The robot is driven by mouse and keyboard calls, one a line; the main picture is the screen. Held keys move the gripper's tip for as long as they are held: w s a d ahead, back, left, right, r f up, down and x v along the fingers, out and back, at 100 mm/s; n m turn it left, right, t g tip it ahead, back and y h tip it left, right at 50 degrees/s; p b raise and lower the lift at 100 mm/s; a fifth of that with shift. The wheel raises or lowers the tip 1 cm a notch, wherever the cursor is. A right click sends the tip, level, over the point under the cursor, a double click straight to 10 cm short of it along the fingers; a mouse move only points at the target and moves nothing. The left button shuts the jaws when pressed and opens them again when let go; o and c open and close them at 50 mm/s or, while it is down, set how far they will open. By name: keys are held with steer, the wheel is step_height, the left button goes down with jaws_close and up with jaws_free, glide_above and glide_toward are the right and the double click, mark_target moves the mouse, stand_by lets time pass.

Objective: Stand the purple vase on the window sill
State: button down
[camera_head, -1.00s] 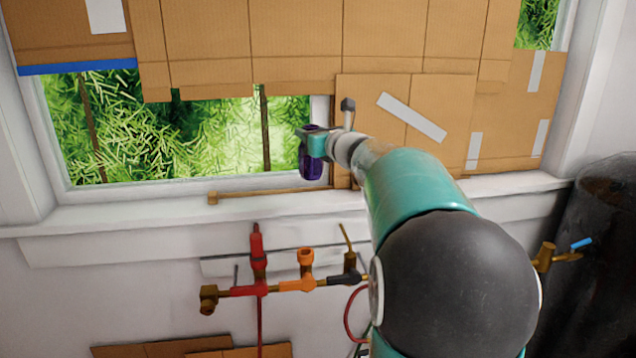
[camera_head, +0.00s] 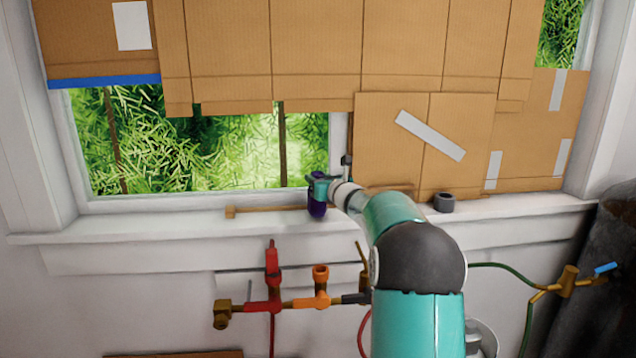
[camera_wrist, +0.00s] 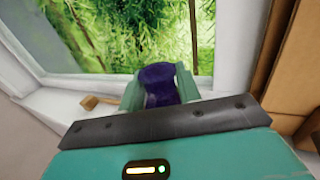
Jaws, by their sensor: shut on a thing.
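The purple vase (camera_head: 317,209) is dark and upright, held between the teal fingers of my gripper (camera_head: 317,184). In the wrist view, the vase (camera_wrist: 159,86) sits between both fingertips of my gripper (camera_wrist: 160,92), which is shut on it. The white window sill (camera_head: 150,222) runs along under the window, and it also shows in the wrist view (camera_wrist: 60,104). The vase is at the sill, in front of the glass. Its base is low against the sill; I cannot tell whether it touches.
A wooden stick (camera_head: 262,210) lies on the sill just left of the vase. A dark ring-shaped object (camera_head: 444,202) sits on the sill to the right. Cardboard (camera_head: 420,140) covers much of the window. Pipes with red and orange valves (camera_head: 300,302) are below the sill.

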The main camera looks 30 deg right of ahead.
steer(key=shift+s+f, duration=0.1)
steer(key=shift+f, duration=0.25)
steer(key=shift+f, duration=0.1)
steer(key=c, duration=1)
jaws_free()
steer(key=shift+f, duration=0.1)
